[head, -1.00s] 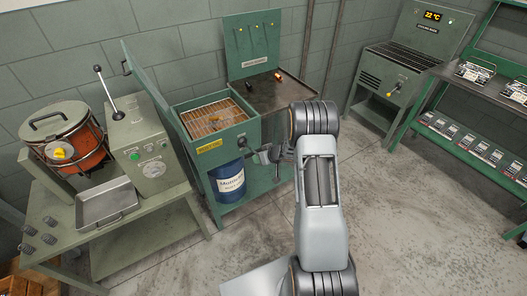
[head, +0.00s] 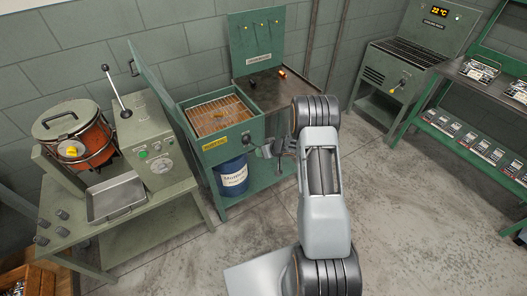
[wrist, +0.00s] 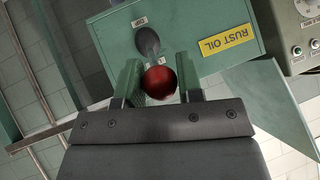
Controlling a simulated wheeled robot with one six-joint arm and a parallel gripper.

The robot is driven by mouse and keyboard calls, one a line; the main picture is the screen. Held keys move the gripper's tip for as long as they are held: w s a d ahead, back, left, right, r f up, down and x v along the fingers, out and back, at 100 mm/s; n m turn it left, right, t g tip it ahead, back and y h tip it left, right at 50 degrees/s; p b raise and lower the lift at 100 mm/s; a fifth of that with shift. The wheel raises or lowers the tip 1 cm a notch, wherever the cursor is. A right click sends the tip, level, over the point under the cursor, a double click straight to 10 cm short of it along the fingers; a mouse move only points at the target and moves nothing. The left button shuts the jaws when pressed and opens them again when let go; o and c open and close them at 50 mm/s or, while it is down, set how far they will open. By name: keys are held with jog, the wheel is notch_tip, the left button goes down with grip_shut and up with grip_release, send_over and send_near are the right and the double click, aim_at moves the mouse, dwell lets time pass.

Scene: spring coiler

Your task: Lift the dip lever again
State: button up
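The dip lever's round red knob (wrist: 160,81) sits between the two green fingers of my gripper (wrist: 160,76) in the wrist view, with no clear gap on either side. My gripper looks shut on it. A dark oval fitting (wrist: 147,41) shows just beyond the knob, under a small DIP label (wrist: 139,22). They are on the face of the green tank with the yellow RUST OIL label (wrist: 226,42). In the head view the open tank (head: 214,142) holds a wire rack over brown liquid. My gripper (head: 273,148) is small there, at the tank's right side, and the knob cannot be made out.
A blue drum (head: 233,178) stands under the tank. A bench (head: 150,225) on the left carries a red-orange pot (head: 88,147), a metal tray (head: 116,200) and a black-knobbed lever (head: 117,92). A grilled cabinet (head: 400,72) and shelves stand right. Grey floor is clear in front.

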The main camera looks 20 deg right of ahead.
jog(key=o, duration=0.4)
jog(key=shift+w+r, duration=0.1)
jog(key=shift+o, duration=0.2)
jog(key=v, duration=1.4)
jog(key=shift+p, duration=0.35)
